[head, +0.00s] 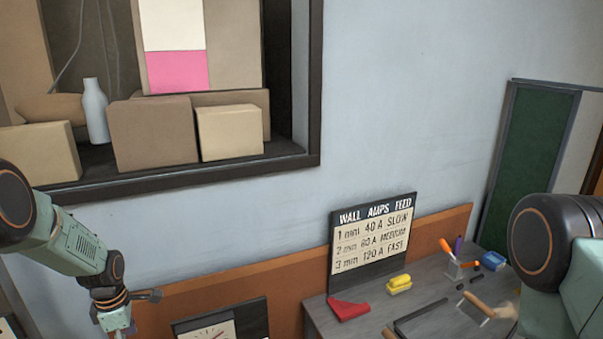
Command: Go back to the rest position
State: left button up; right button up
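My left arm comes in from the left, bends down at the wrist, and ends at the bottom edge. The top of my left gripper (115,319) shows there in front of the wall, but its fingertips are cut off, so I cannot tell whether it is open or shut. Of my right arm only a large joint and a pale green link show at the right edge. My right gripper is out of the picture. No trike frame is in view.
A dark-framed shelf (200,178) with boxes is upper left. A gauge panel (251,321) stands low centre.

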pick_arm(q)
notch_tip(320, 180, up, 7)
notch_tip(320, 180, down, 12)
jog(key=shift+s+r, duration=0.1)
jog(key=m, duration=0.2)
jog(key=shift+m, duration=0.3)
jog(key=m, duration=0.6)
jog(key=m+b, duration=0.2)
jog(key=m, duration=0.4)
jog(key=m+b, duration=0.2)
jog(key=m, duration=0.2)
jog(key=shift+m, duration=0.3)
dwell(0.3)
jog(key=shift+s, duration=0.1)
